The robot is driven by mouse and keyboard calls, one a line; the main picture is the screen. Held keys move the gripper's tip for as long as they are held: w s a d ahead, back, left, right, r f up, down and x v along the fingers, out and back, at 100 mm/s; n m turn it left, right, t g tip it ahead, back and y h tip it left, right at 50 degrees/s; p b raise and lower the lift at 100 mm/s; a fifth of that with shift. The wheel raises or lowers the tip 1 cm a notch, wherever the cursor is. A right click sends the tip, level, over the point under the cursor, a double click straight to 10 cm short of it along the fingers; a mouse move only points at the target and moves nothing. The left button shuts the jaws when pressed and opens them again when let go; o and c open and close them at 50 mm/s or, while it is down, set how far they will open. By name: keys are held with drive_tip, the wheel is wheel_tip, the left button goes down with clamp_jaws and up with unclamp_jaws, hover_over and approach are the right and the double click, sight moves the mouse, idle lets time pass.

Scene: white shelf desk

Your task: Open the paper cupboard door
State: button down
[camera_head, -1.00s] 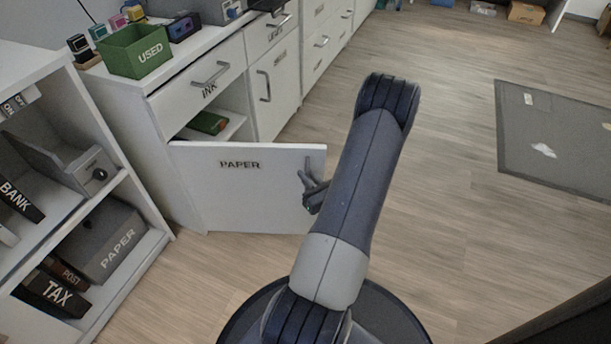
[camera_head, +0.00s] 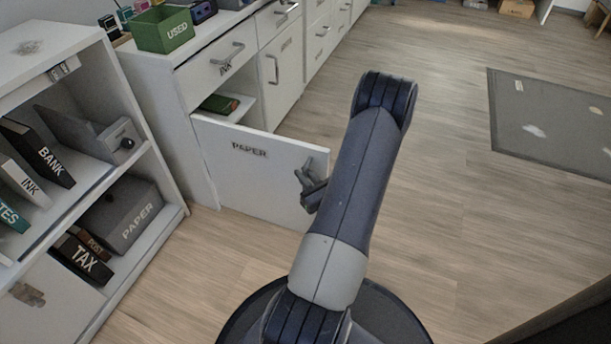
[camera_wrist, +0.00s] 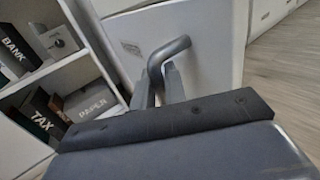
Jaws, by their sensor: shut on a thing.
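The paper cupboard door (camera_head: 255,178) is a white panel labelled PAPER. It stands swung out from the cabinet, and the cupboard interior shows behind its top edge. My gripper (camera_head: 309,187) is at the door's right edge, partly hidden by my arm. In the wrist view my gripper (camera_wrist: 158,88) is shut on the grey bar handle (camera_wrist: 169,52) of the door, with a finger on each side of it. The wrist view also shows the door's face (camera_wrist: 204,62) close up.
A white shelf unit (camera_head: 152,190) with binders and a grey PAPER box (camera_head: 128,215) stands at the left. A green USED bin (camera_head: 163,30) sits on the cabinet top, above the INK drawer (camera_head: 216,70). The floor right of my arm is clear up to a grey mat (camera_head: 560,120).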

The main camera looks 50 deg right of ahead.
drive_tip(key=shift+w, duration=0.1)
drive_tip(key=c, duration=1.6)
unclamp_jaws()
drive_tip(key=shift+o, duration=0.2)
drive_tip(key=p+v, duration=0.2)
drive_tip(key=v, duration=0.9)
drive_tip(key=shift+w, duration=0.1)
drive_tip(key=shift+b+x, duration=1)
drive_tip(key=shift+x, duration=4.35)
drive_tip(key=shift+d, duration=0.1)
